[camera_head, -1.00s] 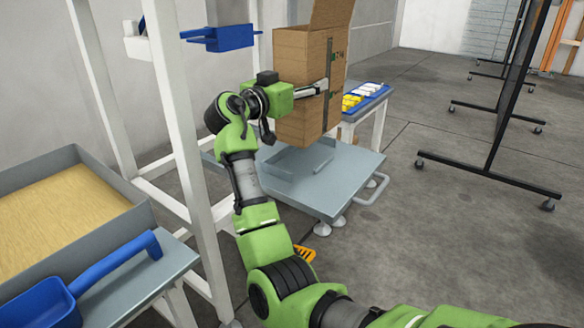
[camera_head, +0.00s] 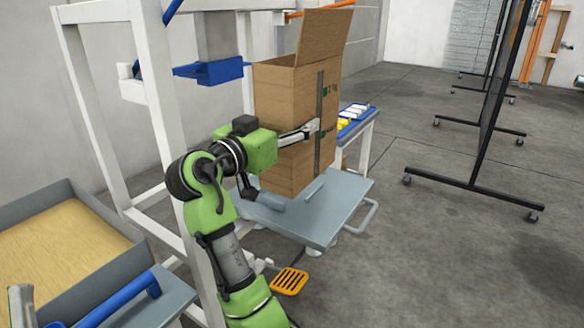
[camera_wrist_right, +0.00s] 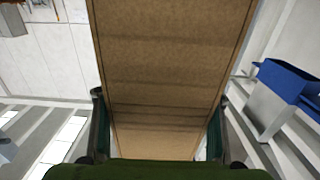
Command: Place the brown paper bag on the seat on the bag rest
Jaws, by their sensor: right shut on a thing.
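The brown paper bag (camera_head: 285,108) stands upright with its top flap open, above the low grey platform with short raised lips (camera_head: 325,225). I take this platform to be the bag rest. The bag's lower edge is close behind the lips; I cannot tell whether it touches. My right gripper (camera_head: 312,130) is shut around the bag from the near side. In the right wrist view the bag (camera_wrist_right: 170,60) fills the space between the two fingers (camera_wrist_right: 160,125). A grey piece at the lower left edge may be part of my left gripper (camera_head: 20,305); its opening is hidden.
A white frame (camera_head: 155,110) with a blue spout part (camera_head: 208,72) stands left of the bag. An orange pedal (camera_head: 290,280) lies below the platform. Floor to the right is clear, before black wheeled screens (camera_head: 495,100).

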